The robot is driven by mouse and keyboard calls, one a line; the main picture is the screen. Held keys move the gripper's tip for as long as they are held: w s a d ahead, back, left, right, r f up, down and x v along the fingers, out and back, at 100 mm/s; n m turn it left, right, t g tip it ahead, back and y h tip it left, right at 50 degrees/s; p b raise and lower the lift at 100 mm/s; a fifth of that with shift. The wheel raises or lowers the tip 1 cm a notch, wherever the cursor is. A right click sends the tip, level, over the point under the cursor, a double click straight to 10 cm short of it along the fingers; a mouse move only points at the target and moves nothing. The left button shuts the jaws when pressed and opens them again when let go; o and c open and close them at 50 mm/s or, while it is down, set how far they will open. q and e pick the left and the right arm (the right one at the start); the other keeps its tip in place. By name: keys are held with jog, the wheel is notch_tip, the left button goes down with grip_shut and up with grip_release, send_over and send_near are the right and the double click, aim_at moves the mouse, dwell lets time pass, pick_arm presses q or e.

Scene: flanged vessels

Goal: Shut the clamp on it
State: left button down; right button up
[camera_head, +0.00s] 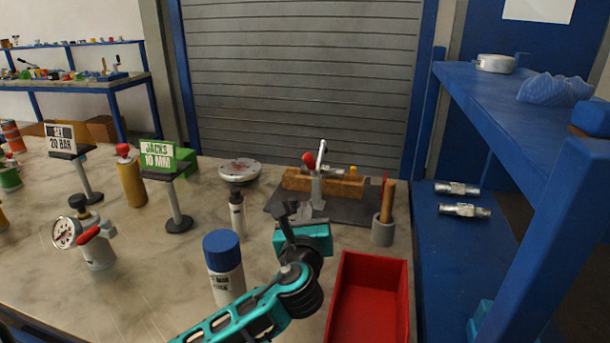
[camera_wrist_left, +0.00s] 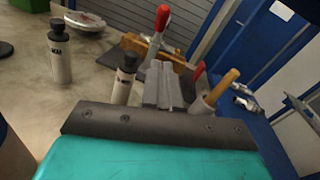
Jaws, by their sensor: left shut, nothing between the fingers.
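A toggle clamp (camera_head: 317,186) with a red grip (camera_head: 308,159) and a silver bar stands on a dark board (camera_head: 286,207) by a wooden block (camera_head: 343,188). The silver bar points up. In the left wrist view the red handle (camera_wrist_left: 162,19) stands up beyond my fingers; whether the clamp presses on the block is hidden. My left gripper (camera_head: 287,210) is shut and empty, in front of the board and apart from the clamp. It also shows in the left wrist view (camera_wrist_left: 163,72), its fingers together. My right gripper is not in view.
A red bin (camera_head: 369,297) stands right of my left arm. A blue-capped bottle (camera_head: 224,268) and a smaller dark-capped bottle (camera_head: 237,213) stand left. A grey holder (camera_head: 383,231) with a wooden handle is beside the board. A blue shelf (camera_head: 480,105) rises at right.

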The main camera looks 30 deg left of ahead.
pick_arm(q)
jog(key=b, duration=0.1)
send_near(309, 163)
notch_tip(309, 163, down, 3)
jog(key=w, duration=0.3)
jog(key=shift+w+a+r, duration=1.2)
jog(key=shift+r, duration=0.2)
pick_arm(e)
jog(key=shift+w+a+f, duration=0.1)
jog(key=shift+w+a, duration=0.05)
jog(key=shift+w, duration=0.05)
pick_arm(q)
jog(key=shift+r, duration=0.1)
